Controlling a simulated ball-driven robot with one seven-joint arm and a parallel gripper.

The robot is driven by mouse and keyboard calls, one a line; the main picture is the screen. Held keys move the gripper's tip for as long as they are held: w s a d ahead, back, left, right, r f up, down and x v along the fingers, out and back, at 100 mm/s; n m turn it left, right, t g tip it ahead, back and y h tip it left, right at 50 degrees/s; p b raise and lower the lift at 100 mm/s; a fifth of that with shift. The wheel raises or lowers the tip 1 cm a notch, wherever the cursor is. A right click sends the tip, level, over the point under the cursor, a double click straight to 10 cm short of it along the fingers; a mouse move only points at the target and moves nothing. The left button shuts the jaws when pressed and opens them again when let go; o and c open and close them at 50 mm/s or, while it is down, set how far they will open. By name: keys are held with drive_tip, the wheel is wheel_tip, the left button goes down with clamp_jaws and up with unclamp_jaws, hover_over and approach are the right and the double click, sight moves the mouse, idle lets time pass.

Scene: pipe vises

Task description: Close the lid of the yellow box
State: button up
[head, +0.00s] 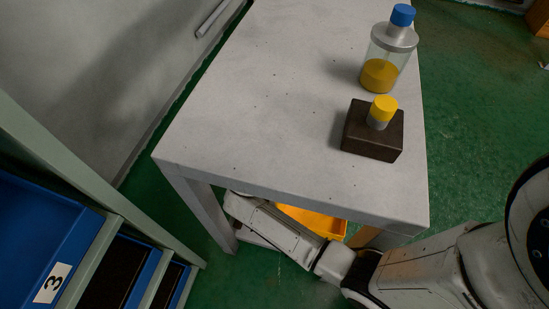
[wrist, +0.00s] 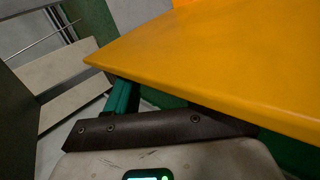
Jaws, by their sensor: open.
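A yellow box (head: 318,220) shows in part below the table's front edge in the head view; the table top hides the rest. In the wrist view a broad flat yellow panel (wrist: 220,65) fills the upper right, very close to the camera. It looks like part of the yellow box, but I cannot tell whether it is the lid. My gripper (wrist: 150,128) is open, with its dark bar just below the panel's edge. I see nothing held in it. I cannot tell whether it touches the panel. In the head view my arm reaches low beside the table and hides the gripper.
A grey table (head: 260,90) stands above the box. On it are a blue-capped bottle (head: 385,60) with yellow liquid and a dark block (head: 372,140) with a yellow-topped piece. A rack with blue bins (head: 40,225) stands at left.

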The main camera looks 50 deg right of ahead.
clamp_jaws()
idle(0.3)
drive_tip(key=shift+s, duration=0.1)
